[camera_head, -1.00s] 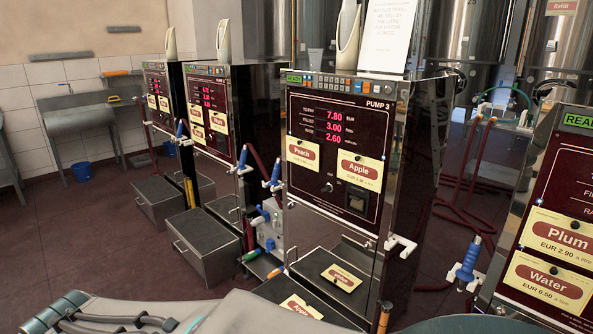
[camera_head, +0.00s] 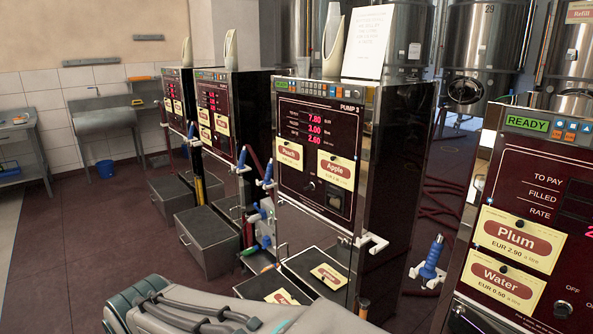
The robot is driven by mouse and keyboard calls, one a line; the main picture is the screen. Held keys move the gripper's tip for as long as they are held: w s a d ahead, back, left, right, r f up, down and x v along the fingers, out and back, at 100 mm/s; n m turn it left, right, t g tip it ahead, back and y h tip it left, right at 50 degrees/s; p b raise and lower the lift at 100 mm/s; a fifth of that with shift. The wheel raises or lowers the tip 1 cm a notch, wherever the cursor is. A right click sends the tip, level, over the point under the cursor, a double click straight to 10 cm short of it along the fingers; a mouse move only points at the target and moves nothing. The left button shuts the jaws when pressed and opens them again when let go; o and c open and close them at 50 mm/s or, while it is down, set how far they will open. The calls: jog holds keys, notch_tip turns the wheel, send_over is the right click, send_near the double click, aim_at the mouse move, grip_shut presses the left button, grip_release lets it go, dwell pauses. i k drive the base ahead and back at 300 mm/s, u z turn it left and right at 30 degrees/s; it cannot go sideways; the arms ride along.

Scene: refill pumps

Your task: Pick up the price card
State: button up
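Several cream price cards with red labels are in view, and I cannot tell which one the task means. A Peach card (camera_head: 289,154) and an Apple card (camera_head: 336,170) are on the front of Pump 3. One card (camera_head: 330,276) lies flat on the shelf at the foot of Pump 3. Another card (camera_head: 281,297) lies lower down, partly hidden by my arm. A Plum card (camera_head: 517,239) and a Water card (camera_head: 502,283) are on the front of the near right pump. My grey arm crosses the bottom of the picture. My gripper is not visible.
Pump 3 (camera_head: 310,200) stands in the middle, with more pumps behind it on the left. The near right pump (camera_head: 545,160) reads READY. A blue-handled nozzle (camera_head: 432,259) hangs beside it. Grey boxes (camera_head: 207,241) sit on the floor. The floor at left is open.

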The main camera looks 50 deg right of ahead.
aim_at(332, 168)
jog(key=z, duration=0.95)
jog(key=i, duration=1)
